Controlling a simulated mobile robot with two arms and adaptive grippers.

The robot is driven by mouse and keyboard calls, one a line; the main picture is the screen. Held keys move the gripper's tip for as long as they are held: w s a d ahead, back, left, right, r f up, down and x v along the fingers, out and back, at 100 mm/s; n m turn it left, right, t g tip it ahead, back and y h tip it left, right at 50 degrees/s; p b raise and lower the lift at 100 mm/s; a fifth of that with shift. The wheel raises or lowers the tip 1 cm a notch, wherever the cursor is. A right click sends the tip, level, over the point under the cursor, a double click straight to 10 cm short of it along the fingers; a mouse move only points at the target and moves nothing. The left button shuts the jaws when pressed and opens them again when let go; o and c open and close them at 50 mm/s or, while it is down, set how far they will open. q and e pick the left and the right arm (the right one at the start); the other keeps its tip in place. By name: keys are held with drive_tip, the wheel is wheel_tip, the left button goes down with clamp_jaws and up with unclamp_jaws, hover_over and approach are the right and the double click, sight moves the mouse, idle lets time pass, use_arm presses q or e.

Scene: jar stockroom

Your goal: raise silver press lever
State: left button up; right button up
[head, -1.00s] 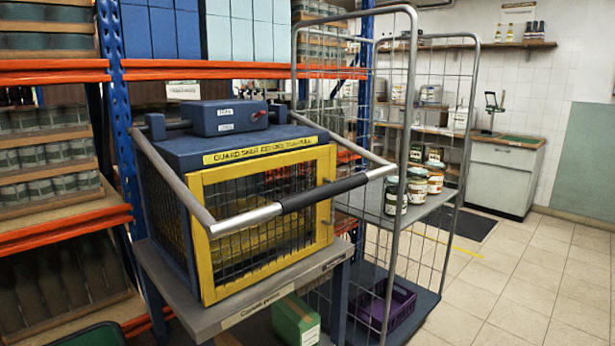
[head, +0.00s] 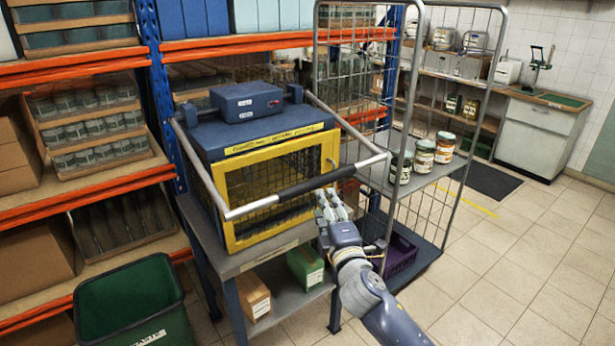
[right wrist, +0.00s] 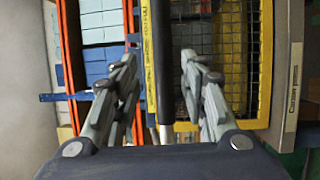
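The silver press lever (head: 262,207) is a U-shaped bar with a black grip (head: 310,187). It extends forward and down from the top of the blue press (head: 262,135), across its yellow-framed mesh guard (head: 232,232). My right gripper (head: 329,200) is just below and in front of the grip's right part. In the right wrist view its fingers (right wrist: 160,62) are apart, with the dark grip (right wrist: 162,85) running between them. I cannot tell whether they touch it. My left gripper is not in view.
The press stands on a grey stand (head: 262,257) with boxes on its lower shelf. A wire trolley (head: 408,110) with three jars (head: 424,157) is close on the right. Orange-beamed racking (head: 85,192) and a green bin (head: 132,300) are left.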

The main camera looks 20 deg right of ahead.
sight(317, 186)
drive_tip(key=w, duration=0.7)
drive_tip(key=w+p, duration=0.1)
drive_tip(key=w, duration=0.2)
drive_tip(key=shift+w+d+r, duration=0.2)
drive_tip(key=shift+d, duration=0.05)
clamp_jaws()
